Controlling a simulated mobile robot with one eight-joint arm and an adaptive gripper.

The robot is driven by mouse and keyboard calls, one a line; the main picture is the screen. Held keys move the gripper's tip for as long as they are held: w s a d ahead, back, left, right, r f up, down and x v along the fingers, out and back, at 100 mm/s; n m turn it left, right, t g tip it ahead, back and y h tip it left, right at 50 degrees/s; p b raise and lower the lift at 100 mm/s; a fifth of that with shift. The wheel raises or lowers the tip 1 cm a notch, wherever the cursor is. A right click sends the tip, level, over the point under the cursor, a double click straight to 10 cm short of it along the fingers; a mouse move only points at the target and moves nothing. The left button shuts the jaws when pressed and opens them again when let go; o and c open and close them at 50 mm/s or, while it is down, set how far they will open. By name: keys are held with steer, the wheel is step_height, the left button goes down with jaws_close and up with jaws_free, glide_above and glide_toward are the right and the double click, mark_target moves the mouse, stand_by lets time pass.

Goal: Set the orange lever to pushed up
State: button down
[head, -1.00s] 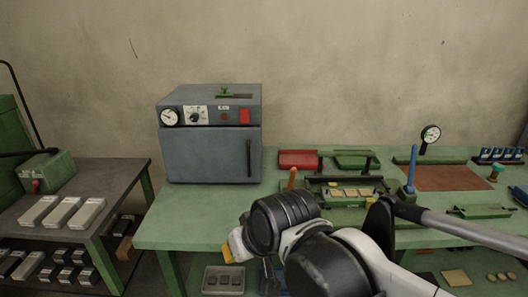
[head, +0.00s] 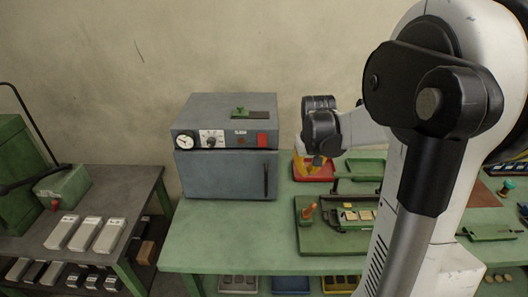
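The orange lever (head: 308,212) stands at the left end of a green fixture plate (head: 318,245) on the bench. It is short in the picture and leans a little to the right; I cannot tell its exact setting. My gripper (head: 312,168) hangs behind and above it, in front of the red tray, with yellow showing at its end. It appears apart from the lever. Its fingers are too small and partly covered to tell open from shut. My arm comes in from the right and hides much of the bench there.
A grey oven (head: 226,175) stands on the green bench (head: 215,235), left of the lever. A red tray (head: 325,177) lies behind the fixture. Small yellowish pieces (head: 358,214) sit on the fixture, right of the lever. The bench between oven and front edge is clear.

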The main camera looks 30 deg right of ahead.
steer(key=d, duration=0.1)
steer(key=b, duration=0.3)
glide_above(309, 210)
steer(key=w+d, duration=0.4)
steer(key=w, duration=0.2)
step_height(309, 210, down, 10)
steer(key=s, duration=0.1)
steer(key=s+a+f, duration=0.1)
steer(key=s, duration=0.1)
steer(key=shift+a+f, duration=0.15)
steer(key=shift+f, duration=0.05)
steer(key=shift+s+a+f, duration=0.1)
steer(key=shift+s+f, duration=0.15)
steer(key=shift+s+a+f+b, duration=0.3)
steer(key=shift+s+a+b, duration=0.1)
steer(key=shift+s+b, duration=0.3)
steer(key=shift+s+a, duration=0.1)
steer(key=shift+s, duration=0.05)
steer(key=shift+r, duration=0.1)
